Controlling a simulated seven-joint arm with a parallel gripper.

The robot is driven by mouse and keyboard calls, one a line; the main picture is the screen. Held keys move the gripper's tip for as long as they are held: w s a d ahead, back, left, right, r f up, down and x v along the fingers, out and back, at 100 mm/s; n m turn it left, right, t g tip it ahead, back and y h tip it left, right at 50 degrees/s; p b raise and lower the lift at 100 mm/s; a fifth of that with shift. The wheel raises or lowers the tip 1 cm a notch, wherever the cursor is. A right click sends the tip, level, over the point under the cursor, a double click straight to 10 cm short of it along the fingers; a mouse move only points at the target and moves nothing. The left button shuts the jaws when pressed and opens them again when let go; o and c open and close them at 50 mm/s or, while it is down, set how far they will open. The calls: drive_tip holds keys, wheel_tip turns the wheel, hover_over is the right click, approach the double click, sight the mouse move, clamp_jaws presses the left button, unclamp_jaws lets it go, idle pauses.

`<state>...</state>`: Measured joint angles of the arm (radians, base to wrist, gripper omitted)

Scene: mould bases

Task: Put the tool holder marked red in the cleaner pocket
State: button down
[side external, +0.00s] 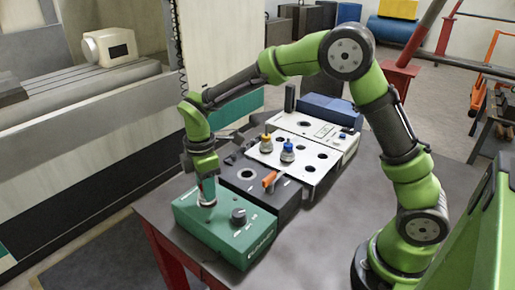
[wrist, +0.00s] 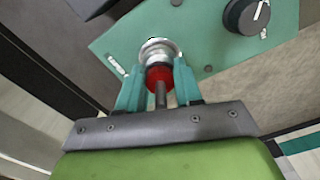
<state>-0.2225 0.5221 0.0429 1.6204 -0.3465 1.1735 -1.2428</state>
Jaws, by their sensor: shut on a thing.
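The tool holder marked red (wrist: 159,76) is between the fingers of my gripper (wrist: 158,88) in the wrist view, with its red band and metal collar showing. The green cleaner box (side external: 240,240) stands at the near left of the table in the side view. My gripper (side external: 206,178) is over its left part, shut on the red holder (side external: 207,192), which is about upright. The holder's lower end is at a round pale ring on the cleaner's top. The cleaner's pocket is hidden by the holder, and I cannot tell how deep the holder sits.
A black knob (side external: 239,216) stands up on the cleaner, right of the holder. Behind are a dark block (side external: 291,194) with an orange handle (side external: 270,180) and a white plate (side external: 318,160) with holes, carrying a yellow-topped holder (side external: 266,145) and a blue-topped holder (side external: 287,153).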

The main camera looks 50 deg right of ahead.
drive_tip(key=c, duration=0.7)
unclamp_jaws()
drive_tip(key=shift+o, duration=0.2)
wheel_tip(320, 180, up, 17)
